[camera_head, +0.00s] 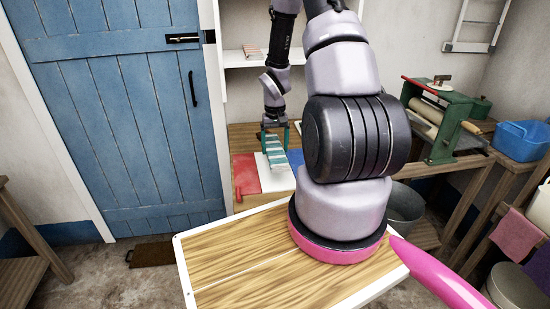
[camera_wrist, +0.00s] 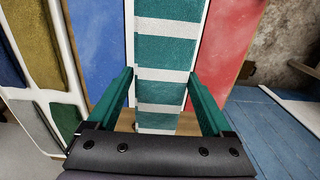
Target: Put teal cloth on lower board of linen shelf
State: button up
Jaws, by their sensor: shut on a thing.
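The teal cloth (camera_head: 275,150), striped teal and white, is held by my gripper (camera_head: 274,128) above a bench with coloured areas. In the wrist view, the cloth (camera_wrist: 168,55) runs as a long strip between my two teal fingers (camera_wrist: 161,78). My gripper is shut on it. The linen shelf appears to be the white shelving behind my arm; one white board (camera_head: 236,64) shows, with a small folded striped cloth (camera_head: 253,50) on it. My arm hides much of the shelving, and I cannot tell whether this is its lower board.
Under the cloth lie a red area (camera_head: 245,176), a white strip (camera_head: 272,181) and a blue area (camera_head: 296,157). A green roller machine (camera_head: 450,120) and blue tub (camera_head: 522,140) stand right. A blue door (camera_head: 120,120) is left. My wooden-topped base fills the front.

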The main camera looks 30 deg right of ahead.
jog(key=shift+n, duration=0.3)
jog(key=r, duration=0.1)
jog(key=a+r, duration=0.1)
jog(key=w+r, duration=0.1)
jog(key=r, duration=0.1)
jog(key=shift+a, duration=0.4)
jog(key=w+a+r+n, duration=0.3)
jog(key=a, duration=0.5)
jog(key=s+d+f+m, duration=0.1)
jog(key=d, duration=0.2)
jog(key=s+d+f+m, duration=0.1)
jog(key=d, duration=0.2)
jog(key=s+d+f+m, duration=0.1)
jog(key=s+d, duration=0.1)
jog(key=d, duration=0.1)
jog(key=shift+d+f+m, duration=0.15)
jog(key=shift+d+m, duration=0.15)
jog(key=shift+d, duration=0.1)
jog(key=shift+f, duration=4.85)
jog(key=shift+f, duration=0.15)
jog(key=o, duration=1.2)
